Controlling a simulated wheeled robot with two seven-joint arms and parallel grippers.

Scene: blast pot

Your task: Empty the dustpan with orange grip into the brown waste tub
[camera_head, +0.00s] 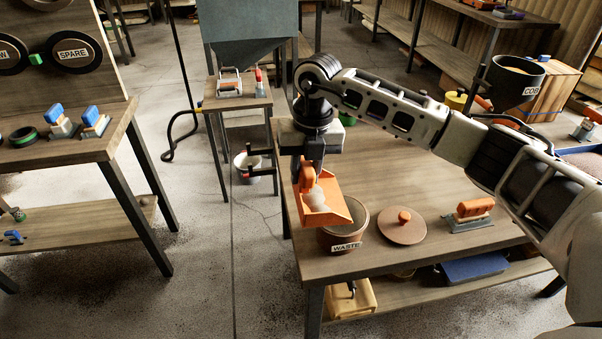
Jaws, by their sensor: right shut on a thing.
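My right gripper (309,172) is shut on the orange grip of the dustpan (336,212), near the front left of the wooden table. The dustpan is orange and holds a pale heap (316,197). Its pan appears tilted, with the lower end over the left part of the brown waste tub (346,238). The tub is round, uncovered and labelled WASTE. The pan hides part of its rim and inside, and I cannot tell whether the two touch. My left gripper is not in view.
A brown lid (403,229) with an orange knob lies right of the tub. A small side table (238,102) stands behind left, and a left bench (60,150) holds brushes.

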